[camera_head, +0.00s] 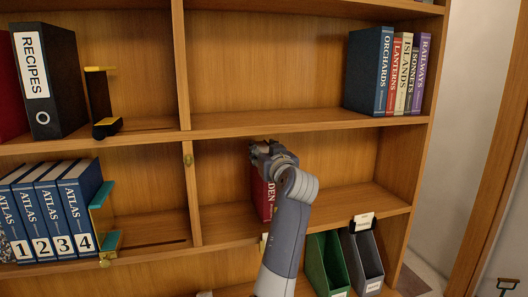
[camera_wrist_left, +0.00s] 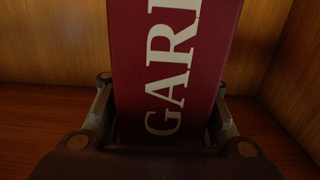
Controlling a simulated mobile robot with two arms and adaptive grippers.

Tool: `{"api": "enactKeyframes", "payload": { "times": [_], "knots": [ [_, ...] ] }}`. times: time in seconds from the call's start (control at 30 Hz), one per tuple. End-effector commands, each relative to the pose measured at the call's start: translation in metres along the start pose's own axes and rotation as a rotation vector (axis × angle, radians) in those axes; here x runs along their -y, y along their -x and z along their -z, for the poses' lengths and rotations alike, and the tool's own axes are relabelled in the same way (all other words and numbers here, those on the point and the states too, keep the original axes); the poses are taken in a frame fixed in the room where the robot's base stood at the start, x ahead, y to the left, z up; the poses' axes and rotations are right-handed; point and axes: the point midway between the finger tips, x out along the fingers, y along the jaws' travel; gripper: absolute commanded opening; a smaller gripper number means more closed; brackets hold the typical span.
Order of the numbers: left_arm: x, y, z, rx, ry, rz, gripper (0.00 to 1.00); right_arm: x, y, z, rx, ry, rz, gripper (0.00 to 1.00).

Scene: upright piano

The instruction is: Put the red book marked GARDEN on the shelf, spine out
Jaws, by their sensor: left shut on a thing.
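The red book marked GARDEN (camera_head: 263,197) is upright inside the middle compartment of the shelf (camera_head: 228,217), with its spine facing out. In the head view only the letters DEN show beside my arm. My left gripper (camera_head: 268,152) is shut on the book near its upper part, and the arm hides much of it. In the left wrist view the book (camera_wrist_left: 172,50) fills the centre, its spine lettering facing the camera, with a finger of the gripper (camera_wrist_left: 165,125) on each side. I cannot tell whether its bottom touches the board. My right gripper is not in view.
Above stand several books, ORCHARDS (camera_head: 368,75) to RAILWAYS (camera_head: 420,72). Left of the divider (camera_head: 183,90) are a black RECIPES binder (camera_head: 50,85) and blue ATLAS volumes (camera_head: 78,200). Green (camera_head: 327,262) and grey (camera_head: 363,260) file holders stand below. The compartment is clear right of my arm.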

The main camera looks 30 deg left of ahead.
Motion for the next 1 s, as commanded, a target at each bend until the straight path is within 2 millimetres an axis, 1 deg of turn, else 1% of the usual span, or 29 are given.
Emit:
{"api": "enactKeyframes", "payload": {
  "times": [0.87, 0.9, 1.0],
  "knots": [
    [0.000, 0.000, -0.014, -0.006, 0.002, 0.000, 0.00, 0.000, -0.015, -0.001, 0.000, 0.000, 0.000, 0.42],
    [0.000, 0.000, -0.014, -0.006, 0.002, 0.000, 0.40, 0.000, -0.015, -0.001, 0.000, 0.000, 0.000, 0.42],
    [0.000, 0.000, -0.014, -0.005, 0.002, 0.000, 0.61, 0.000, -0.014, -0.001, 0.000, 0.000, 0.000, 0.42]
  ]
}}
